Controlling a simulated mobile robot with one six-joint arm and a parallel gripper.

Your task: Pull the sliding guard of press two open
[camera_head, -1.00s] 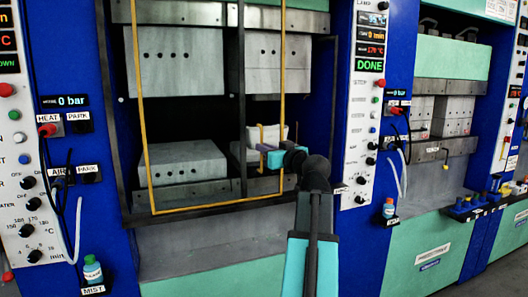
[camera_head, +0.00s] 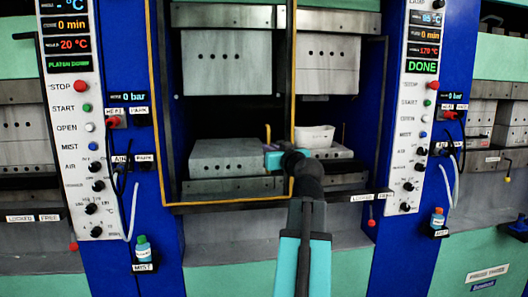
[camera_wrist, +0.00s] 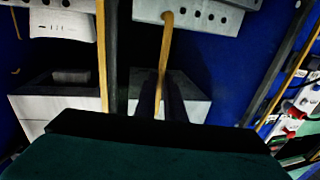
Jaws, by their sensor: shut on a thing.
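The sliding guard (camera_head: 221,203) is a thin yellow frame in front of the middle press. My gripper (camera_head: 272,158) is shut on the guard's yellow handle (camera_head: 268,132). In the wrist view the yellow handle (camera_wrist: 166,45) runs between the two dark fingers (camera_wrist: 161,100). The right part of the opening is uncovered. No press number is readable.
Behind the guard are the grey upper platen (camera_head: 226,62) and lower block (camera_head: 225,158). A white tub (camera_head: 314,137) sits on the lower right block. Control panels (camera_head: 70,130) and (camera_head: 416,110) flank the press; mist bottles (camera_head: 142,248) hang below.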

